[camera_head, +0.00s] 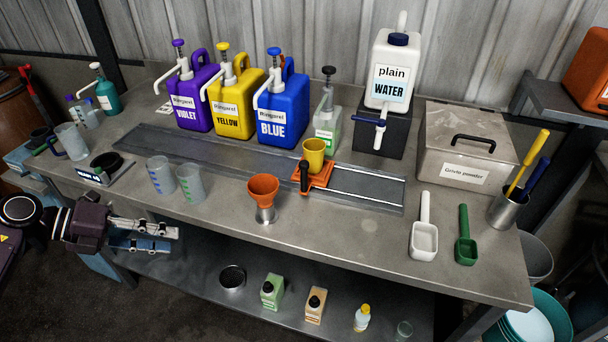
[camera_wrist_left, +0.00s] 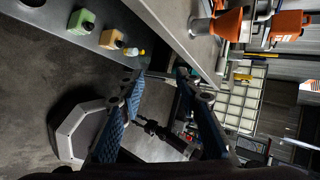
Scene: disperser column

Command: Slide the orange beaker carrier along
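The orange beaker carrier (camera_head: 322,178) sits on the metal track (camera_head: 362,188), right of the track's middle and below the blue container. It has an upright black handle (camera_head: 304,178) at its front left. A yellow beaker (camera_head: 314,154) stands on it. My left gripper (camera_head: 172,236) is in front of the table's front edge at the left, lower than the tabletop and well away from the carrier. Its two fingers (camera_wrist_left: 160,108) are apart with nothing between them. My right gripper is not seen in the head view.
An orange funnel on a metal stand (camera_head: 264,192) is just left of the carrier, near the front. Two clear beakers (camera_head: 176,182) stand further left. Violet, yellow and blue pump containers (camera_head: 284,112) line the back. A grey powder box (camera_head: 468,150) is at the right.

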